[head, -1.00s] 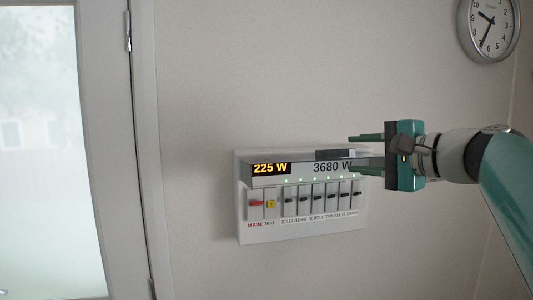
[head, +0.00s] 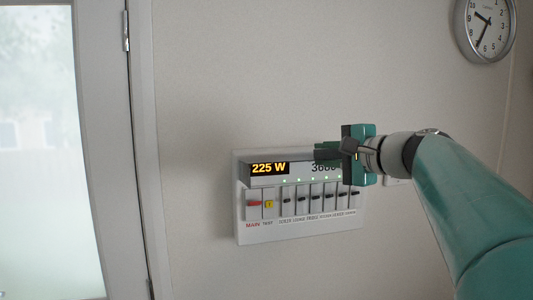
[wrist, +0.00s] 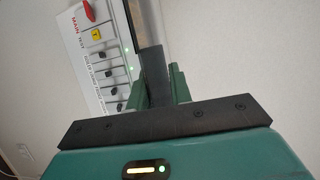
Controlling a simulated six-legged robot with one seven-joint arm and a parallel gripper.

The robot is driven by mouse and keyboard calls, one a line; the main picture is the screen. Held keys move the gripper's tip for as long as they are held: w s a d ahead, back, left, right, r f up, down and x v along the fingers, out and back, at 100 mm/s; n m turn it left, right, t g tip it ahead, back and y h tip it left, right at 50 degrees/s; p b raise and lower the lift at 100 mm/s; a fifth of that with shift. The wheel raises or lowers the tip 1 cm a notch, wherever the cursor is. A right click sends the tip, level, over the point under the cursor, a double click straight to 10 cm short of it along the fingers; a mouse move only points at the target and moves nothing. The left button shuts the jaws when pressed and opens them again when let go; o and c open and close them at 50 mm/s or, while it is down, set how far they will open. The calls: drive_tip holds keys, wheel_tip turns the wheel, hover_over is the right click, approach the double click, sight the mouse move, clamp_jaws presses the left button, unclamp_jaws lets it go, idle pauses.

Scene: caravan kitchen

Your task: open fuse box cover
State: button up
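The white fuse box (head: 300,232) is on the wall, with a lit "225 W" display (head: 268,168), a red main switch, a yellow test button and a row of dark switches. In the wrist view, the fuse box (wrist: 92,62) is at the upper left. A dark tab (wrist: 153,75) projects at the box's upper right edge; its cover is hard to make out, and I cannot tell how far it is lifted. My gripper (head: 327,152) is at this tab and hides part of the "3680 W" label. Its green fingers appear pressed against both sides of the tab.
A door with a frosted pane (head: 45,150) stands at the left. A wall clock (head: 484,28) hangs at the upper right. A small white wall plate (head: 397,181) is right of the box, partly behind my arm. The wall above the box is clear.

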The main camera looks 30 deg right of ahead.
drive_tip(key=shift+s+a+f, duration=0.1)
drive_tip(key=shift+s+f, duration=0.2)
drive_tip(key=shift+f, duration=0.35)
drive_tip(key=shift+s+a+f, duration=0.1)
drive_tip(key=shift+s+f, duration=0.25)
drive_tip(key=shift+f, duration=0.3)
drive_tip(key=shift+s+a+f, duration=0.1)
drive_tip(key=shift+s+f, duration=0.2)
drive_tip(key=shift+f, duration=0.35)
clamp_jaws()
drive_tip(key=o, duration=0.8)
unclamp_jaws()
drive_tip(key=shift+d, duration=0.1)
drive_tip(key=s, duration=0.4)
drive_tip(key=s+d+r, duration=0.1)
drive_tip(key=s, duration=0.4)
drive_tip(key=s+r, duration=0.1)
drive_tip(key=s, duration=0.3)
drive_tip(key=shift+s+d, duration=0.2)
drive_tip(key=shift+s, duration=0.05)
